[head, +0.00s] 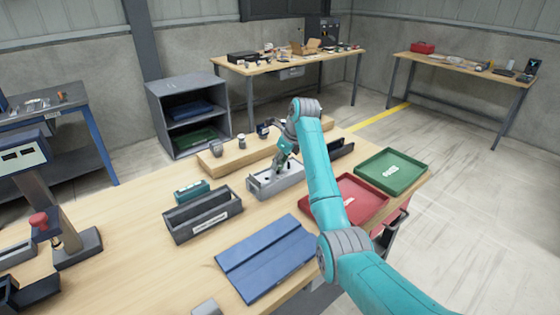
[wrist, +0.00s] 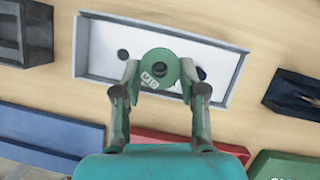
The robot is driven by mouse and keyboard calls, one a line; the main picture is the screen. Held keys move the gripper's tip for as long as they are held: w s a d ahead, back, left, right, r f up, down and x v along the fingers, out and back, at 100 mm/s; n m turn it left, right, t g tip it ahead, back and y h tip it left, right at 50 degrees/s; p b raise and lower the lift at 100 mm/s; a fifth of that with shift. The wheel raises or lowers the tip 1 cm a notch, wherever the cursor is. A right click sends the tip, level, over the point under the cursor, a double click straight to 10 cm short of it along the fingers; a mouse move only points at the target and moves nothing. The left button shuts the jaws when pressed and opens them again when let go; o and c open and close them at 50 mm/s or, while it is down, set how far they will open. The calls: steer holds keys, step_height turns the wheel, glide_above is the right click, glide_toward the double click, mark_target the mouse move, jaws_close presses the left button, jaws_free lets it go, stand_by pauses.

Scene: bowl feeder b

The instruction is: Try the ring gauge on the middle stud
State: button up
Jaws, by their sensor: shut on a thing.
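My gripper (wrist: 157,82) is shut on a green ring gauge (wrist: 163,57), a round disc with a white label. In the wrist view the gauge is in front of a shallow light grey tray (wrist: 225,85). Two dark round spots, perhaps studs, show in the tray: one left of the gauge (wrist: 122,54) and one at its right edge (wrist: 201,74). In the head view my gripper (head: 281,167) reaches down into the grey tray (head: 262,191). Whether the gauge touches a stud cannot be told.
A dark grey bin (head: 205,222) stands left of the tray, with a blue panel (head: 266,258) in front. Red (head: 362,196) and green (head: 392,171) trays lie to the right. A wooden block (head: 233,158) with small parts stands behind. Bare tabletop shows at left.

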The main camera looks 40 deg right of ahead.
steer(key=shift+f, duration=0.4)
steer(key=shift+r, duration=0.1)
stand_by(1.2)
steer(key=shift+r, duration=2.95)
